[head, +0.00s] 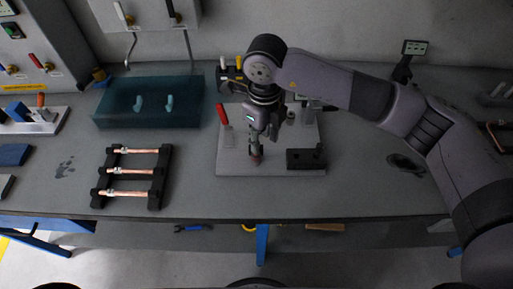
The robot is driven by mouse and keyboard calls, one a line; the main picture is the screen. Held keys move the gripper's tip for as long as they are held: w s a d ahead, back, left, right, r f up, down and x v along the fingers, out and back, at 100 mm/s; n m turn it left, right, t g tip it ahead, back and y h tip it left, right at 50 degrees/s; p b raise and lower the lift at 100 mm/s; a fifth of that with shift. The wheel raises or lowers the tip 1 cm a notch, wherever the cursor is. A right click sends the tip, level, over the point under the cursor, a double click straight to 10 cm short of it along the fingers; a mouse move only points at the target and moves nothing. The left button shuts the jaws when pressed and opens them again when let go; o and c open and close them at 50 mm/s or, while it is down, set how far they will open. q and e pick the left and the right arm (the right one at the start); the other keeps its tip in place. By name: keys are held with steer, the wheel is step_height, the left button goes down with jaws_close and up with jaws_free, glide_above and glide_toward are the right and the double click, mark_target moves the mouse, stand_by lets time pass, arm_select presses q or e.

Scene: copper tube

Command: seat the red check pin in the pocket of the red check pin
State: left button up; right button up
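My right gripper (256,151) reaches down over the light grey fixture plate (236,167) in the middle of the bench. Its fingers look closed around a small dull red piece, which I take as the red check pin (256,160). The pin is upright, with its lower end at or just above the plate. The gripper covers most of it, and I cannot make out its pocket. My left gripper is not in view.
A red-handled clamp (223,115) stands on the plate left of the gripper, and a black block (304,159) sits to the right. A black rack (155,183) with copper tubes and a teal bin (118,117) lie left. The bench's front right is clear.

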steer(key=shift+a+f+p, duration=0.25)
steer(key=shift+f+p, duration=0.1)
steer(key=f, duration=0.1)
steer(key=f+p, duration=0.1)
steer(key=a+f+p, duration=0.1)
steer(key=shift+w+f, duration=0.3)
steer(key=shift+f, duration=0.45)
jaws_close()
